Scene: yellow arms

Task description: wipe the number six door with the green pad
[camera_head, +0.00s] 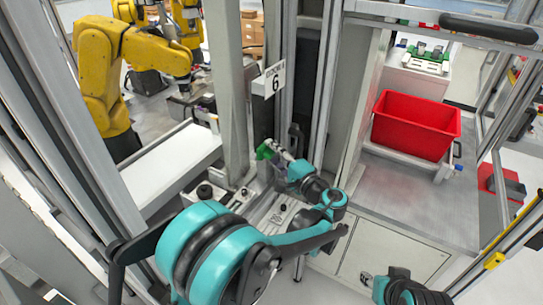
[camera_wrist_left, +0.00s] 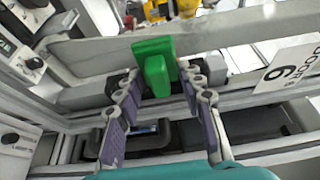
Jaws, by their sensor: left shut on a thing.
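My left gripper (camera_head: 278,156) is shut on the green pad (camera_head: 264,151) and holds it up near the frame of the number six door. In the left wrist view the pad (camera_wrist_left: 153,57) is a green block with a raised grip between the two fingers (camera_wrist_left: 158,88). The white sign with a 6 (camera_head: 274,80) is on the door frame, above the pad in the head view. The sign also shows at the right of the left wrist view (camera_wrist_left: 288,66). I cannot tell whether the pad touches the door. My right gripper is not in view; part of my right arm shows at the bottom.
A red bin (camera_head: 415,125) stands on a grey counter (camera_head: 415,200) at the right. Yellow robot arms (camera_head: 125,65) are behind the frames at the left. Metal posts (camera_head: 228,90) stand close around my left gripper. A white ledge (camera_head: 170,165) is to its left.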

